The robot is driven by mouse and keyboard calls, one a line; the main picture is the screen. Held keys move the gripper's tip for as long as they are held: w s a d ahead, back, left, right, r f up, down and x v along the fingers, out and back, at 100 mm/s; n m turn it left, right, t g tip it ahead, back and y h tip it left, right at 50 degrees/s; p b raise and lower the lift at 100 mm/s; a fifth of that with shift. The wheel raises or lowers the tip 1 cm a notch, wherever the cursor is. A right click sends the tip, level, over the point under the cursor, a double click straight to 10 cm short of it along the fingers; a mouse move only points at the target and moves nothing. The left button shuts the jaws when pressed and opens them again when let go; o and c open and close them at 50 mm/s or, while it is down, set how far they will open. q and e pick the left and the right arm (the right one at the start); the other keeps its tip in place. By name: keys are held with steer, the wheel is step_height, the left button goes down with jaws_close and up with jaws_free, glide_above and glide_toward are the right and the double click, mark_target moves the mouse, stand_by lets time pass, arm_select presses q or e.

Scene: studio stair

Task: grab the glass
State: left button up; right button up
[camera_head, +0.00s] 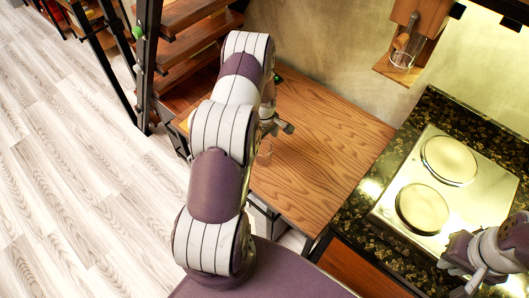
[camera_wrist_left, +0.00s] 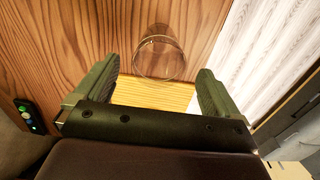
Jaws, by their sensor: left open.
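A clear, see-through glass (camera_wrist_left: 160,55) stands on the wooden tabletop (camera_wrist_left: 60,35). In the left wrist view it appears between and just beyond the fingertips of my open left gripper (camera_wrist_left: 157,72), with a gap on both sides. In the head view the glass (camera_head: 264,153) shows faintly beside my left arm. My left gripper (camera_head: 282,127) is partly hidden there by the arm. My right gripper (camera_head: 462,277) is at the lower right, by the counter, far from the glass. Its finger opening is unclear.
A dark stone counter (camera_head: 375,215) with a two-plate hob (camera_head: 470,205) stands to the right. A wooden wall holder (camera_head: 408,50) hangs above. Wooden stairs (camera_head: 190,50) with dark metal posts are at the upper left. The tabletop right of my left gripper is clear.

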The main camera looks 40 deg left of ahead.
mark_target(263, 145)
arm_select(q)
steer(key=f+p, duration=0.1)
steer(key=f, duration=0.3)
steer(key=shift+a+f, duration=0.15)
steer(key=shift+a, duration=0.05)
steer(key=shift+d, duration=0.1)
steer(key=shift+c, duration=1.2)
steer(key=c, duration=1.3)
steer(key=shift+w+r, duration=0.1)
steer(key=shift+r, duration=0.1)
